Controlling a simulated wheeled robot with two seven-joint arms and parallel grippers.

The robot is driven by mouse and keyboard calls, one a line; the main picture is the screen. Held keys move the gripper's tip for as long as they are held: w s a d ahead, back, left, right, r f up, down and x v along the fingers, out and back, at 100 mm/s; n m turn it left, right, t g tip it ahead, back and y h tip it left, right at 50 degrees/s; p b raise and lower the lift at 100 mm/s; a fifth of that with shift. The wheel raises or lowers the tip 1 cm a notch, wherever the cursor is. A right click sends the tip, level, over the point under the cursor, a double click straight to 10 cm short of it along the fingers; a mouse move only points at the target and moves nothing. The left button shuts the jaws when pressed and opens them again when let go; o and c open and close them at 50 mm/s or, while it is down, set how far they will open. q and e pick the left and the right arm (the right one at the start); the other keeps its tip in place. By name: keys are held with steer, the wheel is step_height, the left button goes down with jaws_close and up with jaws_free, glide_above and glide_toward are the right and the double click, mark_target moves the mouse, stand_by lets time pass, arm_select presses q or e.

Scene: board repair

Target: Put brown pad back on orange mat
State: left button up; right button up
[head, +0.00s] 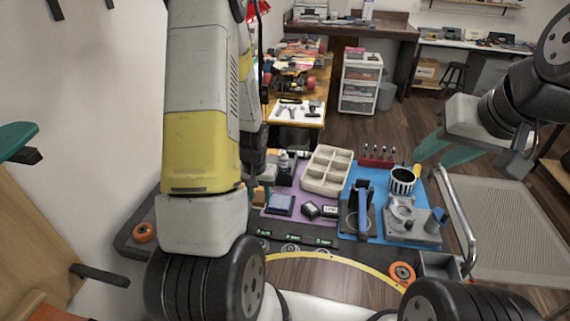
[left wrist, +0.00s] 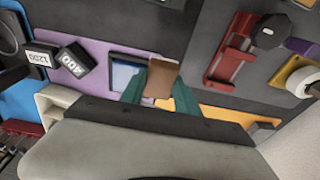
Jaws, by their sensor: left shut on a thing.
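The brown pad (left wrist: 161,79) is between the green fingers of my left gripper (left wrist: 160,88), which is shut on it, in the left wrist view. The brown pad also shows small in the head view (head: 258,196), beside my left arm, which hides most of that gripper. Part of the orange mat (left wrist: 226,115) shows in the left wrist view, to the right of the fingers; the gripper body covers the rest. I cannot tell the pad's height above the bench. My right gripper (head: 445,149) is empty, its green fingers apart, over the right side in the head view.
A beige divided tray (head: 327,170) stands behind. A blue mat (head: 378,178) with a striped cup (head: 402,181) lies right. A red holder (left wrist: 231,60) lies near my left gripper.

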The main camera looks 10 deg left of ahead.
arm_select(q)
steer(key=w+a, duration=0.2)
steer(key=w, duration=0.2)
steer(key=w+a+f, duration=0.1)
steer(key=w+a, duration=0.1)
steer(key=w, duration=0.3)
steer(key=w+a, duration=0.2)
steer(key=w, duration=0.3)
steer(key=shift+a+f, duration=0.2)
steer(key=shift+f, duration=1.8)
steer(key=shift+f, duration=0.15)
steer(key=o, duration=1.2)
